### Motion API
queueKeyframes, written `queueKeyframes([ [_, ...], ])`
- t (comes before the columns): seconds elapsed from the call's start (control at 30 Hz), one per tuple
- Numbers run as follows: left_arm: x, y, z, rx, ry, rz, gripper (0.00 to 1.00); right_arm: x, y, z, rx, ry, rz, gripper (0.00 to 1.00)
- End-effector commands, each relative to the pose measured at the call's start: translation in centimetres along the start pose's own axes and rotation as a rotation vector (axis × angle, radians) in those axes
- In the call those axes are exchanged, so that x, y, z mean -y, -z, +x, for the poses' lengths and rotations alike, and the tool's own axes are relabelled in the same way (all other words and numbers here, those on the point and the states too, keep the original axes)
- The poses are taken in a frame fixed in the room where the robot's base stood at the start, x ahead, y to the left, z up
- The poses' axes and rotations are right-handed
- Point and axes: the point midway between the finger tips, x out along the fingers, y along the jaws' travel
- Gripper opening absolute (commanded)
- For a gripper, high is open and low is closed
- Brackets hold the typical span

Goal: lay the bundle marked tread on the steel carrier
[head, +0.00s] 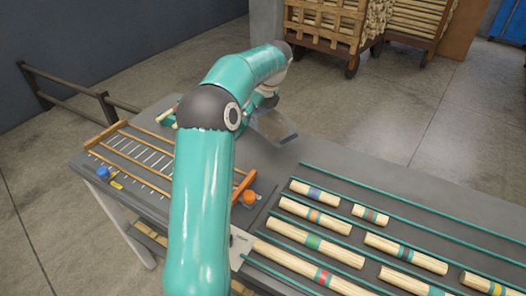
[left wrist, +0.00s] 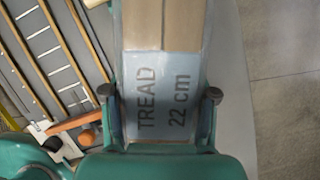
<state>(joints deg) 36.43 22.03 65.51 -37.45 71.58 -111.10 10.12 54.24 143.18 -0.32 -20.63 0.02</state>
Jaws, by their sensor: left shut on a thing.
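The bundle marked tread (left wrist: 160,68) fills the middle of the left wrist view; its pale blue band reads "TREAD 22 cm", with tan wood above. My left gripper (left wrist: 159,94) is shut on it, one finger on each side of the band. In the head view my teal left arm reaches over the bench, and its wrist and the held bundle are mostly hidden. A grey metal-looking piece (head: 274,127) shows beside the wrist; I cannot tell whether it is the steel carrier. My right gripper is not in view.
A wooden-railed rack (head: 125,125) with cross bars lies at the bench's left, with a blue knob (head: 103,173) and an orange knob (head: 249,197). Several banded bundles (head: 315,215) lie between green rails at right. Wooden carts (head: 340,25) stand behind on the floor.

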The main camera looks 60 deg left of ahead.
Motion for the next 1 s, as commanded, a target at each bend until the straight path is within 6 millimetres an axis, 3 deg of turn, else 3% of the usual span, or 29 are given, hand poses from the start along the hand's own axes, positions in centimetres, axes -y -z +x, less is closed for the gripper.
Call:
queueKeyframes([
  [0.1,-0.1,1.3,3.0,-0.001,-0.002,0.001,0.05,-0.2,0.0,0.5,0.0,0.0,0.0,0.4],
  [0.3,0.0,2.7,6.4,0.0,0.0,0.0,0.05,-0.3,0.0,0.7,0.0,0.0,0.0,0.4],
  [0.57,0.1,3.3,8.0,0.001,0.002,0.0,0.05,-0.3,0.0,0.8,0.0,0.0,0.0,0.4],
  [0.8,0.1,4.6,10.9,0.0,0.001,0.001,0.05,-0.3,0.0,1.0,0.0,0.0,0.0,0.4],
  [1.0,0.1,4.7,11.2,0.001,0.003,0.001,0.06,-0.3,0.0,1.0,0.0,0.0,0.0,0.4],
])
